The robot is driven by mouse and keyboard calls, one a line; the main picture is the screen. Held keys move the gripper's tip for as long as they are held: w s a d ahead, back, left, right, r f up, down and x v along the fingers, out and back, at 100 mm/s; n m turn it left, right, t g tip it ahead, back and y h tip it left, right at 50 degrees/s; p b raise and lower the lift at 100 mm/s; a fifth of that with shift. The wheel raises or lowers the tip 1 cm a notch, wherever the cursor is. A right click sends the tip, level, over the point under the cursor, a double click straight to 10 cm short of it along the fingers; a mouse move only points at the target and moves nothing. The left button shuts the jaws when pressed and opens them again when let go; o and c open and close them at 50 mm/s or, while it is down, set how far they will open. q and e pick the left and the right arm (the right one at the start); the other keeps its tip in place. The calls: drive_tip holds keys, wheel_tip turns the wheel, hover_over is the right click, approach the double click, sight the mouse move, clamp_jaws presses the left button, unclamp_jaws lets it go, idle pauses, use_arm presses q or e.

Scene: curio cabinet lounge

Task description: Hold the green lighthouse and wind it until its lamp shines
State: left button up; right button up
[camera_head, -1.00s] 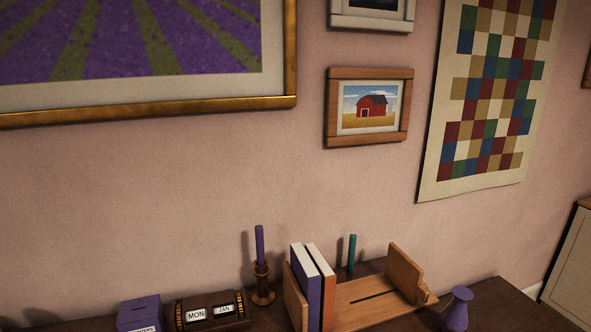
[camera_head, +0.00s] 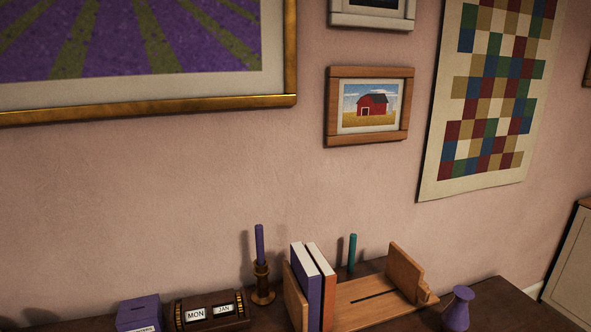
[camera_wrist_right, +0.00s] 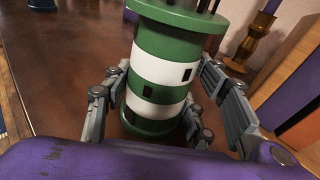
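The green lighthouse (camera_wrist_right: 160,75) with white bands and small dark windows shows in the right wrist view. It stands upright in that picture, with its wide green gallery at the top edge and its lamp top out of frame. My right gripper (camera_wrist_right: 160,100) has its fingers on both sides of the tower, close against it, and looks shut on it. The exact contact is partly hidden. Whether its base touches the table I cannot tell. The lighthouse and both grippers are out of the head view.
The dark wooden cabinet top (camera_head: 502,291) holds a purple box (camera_head: 139,313), a calendar block (camera_head: 210,310), a candlestick (camera_head: 263,285), books (camera_head: 307,285) between wooden bookends (camera_head: 405,270), a teal candle (camera_head: 352,252) and a purple vase (camera_head: 458,308). A brass holder (camera_wrist_right: 255,40) shows near the right finger.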

drive_tip(key=c, duration=1)
drive_tip(key=shift+f, duration=0.1)
drive_tip(key=shift+c, duration=0.2)
